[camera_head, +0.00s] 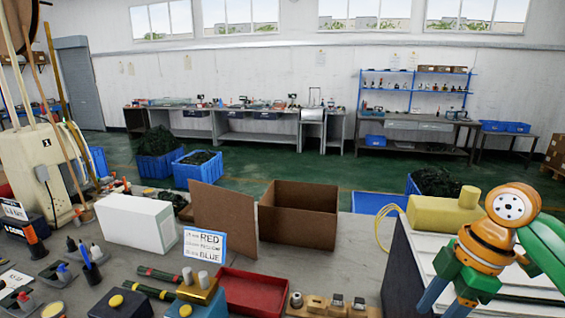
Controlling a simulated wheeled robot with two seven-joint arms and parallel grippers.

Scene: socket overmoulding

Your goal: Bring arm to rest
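My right arm comes in from the right edge with a green link and an orange wrist with a white round cap. My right gripper (440,302) has green finger blocks and blue fingers that point down and to the left. The fingers stand apart with nothing seen between them; their ends are close to or cut off by the bottom edge. The gripper appears in front of a dark-sided box with a pale top (418,262) at the right of the bench; I cannot tell whether it touches it. My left arm and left gripper are not in view.
Tools and button boxes crowd the left. Bare bench shows between cardboard box and dark-sided box.

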